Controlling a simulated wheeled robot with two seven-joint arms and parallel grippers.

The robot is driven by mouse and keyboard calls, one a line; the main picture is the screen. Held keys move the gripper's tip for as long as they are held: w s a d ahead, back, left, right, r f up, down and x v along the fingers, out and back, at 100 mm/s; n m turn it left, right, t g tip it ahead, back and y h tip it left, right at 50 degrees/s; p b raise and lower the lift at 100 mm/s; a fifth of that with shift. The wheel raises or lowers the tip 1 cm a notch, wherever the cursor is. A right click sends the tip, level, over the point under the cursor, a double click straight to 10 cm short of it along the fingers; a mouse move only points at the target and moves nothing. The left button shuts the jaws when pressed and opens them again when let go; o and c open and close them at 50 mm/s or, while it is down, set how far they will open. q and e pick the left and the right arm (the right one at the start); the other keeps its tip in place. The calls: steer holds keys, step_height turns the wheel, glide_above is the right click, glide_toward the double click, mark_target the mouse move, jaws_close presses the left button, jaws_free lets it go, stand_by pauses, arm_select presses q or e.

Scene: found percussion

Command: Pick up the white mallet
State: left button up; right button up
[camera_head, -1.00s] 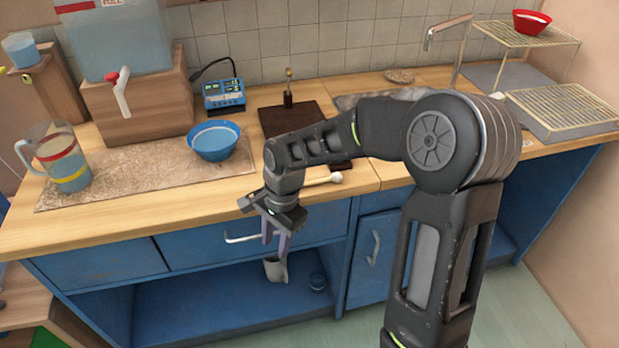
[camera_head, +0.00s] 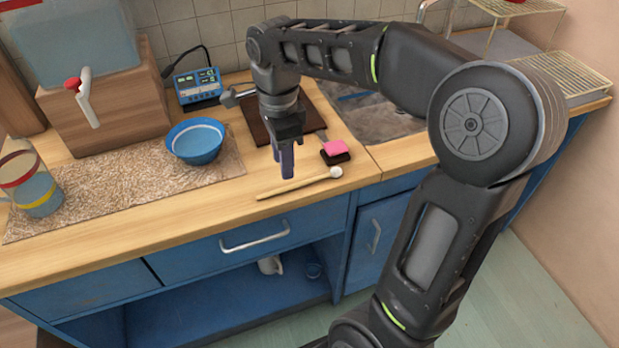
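The white mallet has a round white head (camera_head: 335,172) and a thin pale wooden handle (camera_head: 298,184). It lies on the wooden counter near its front edge, with the head to the right. My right gripper (camera_head: 286,162) points down just above and behind the handle in this view. Its fingers overlap from this angle, so the gap between them is hidden. The mallet appears to rest on the counter, apart from the fingers. My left gripper is not in view.
A dark board (camera_head: 262,132) is behind my gripper. A blue bowl (camera_head: 195,141) stands to the left, near a blue meter (camera_head: 198,89). The front counter strip left of the mallet is clear.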

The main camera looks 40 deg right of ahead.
mark_target(284, 188)
steer(key=shift+f, duration=1.15)
steer(key=shift+w+f, duration=0.15)
steer(key=shift+f, duration=1.2)
steer(key=shift+w+f, duration=0.1)
steer(key=shift+f, duration=1.2)
jaws_close()
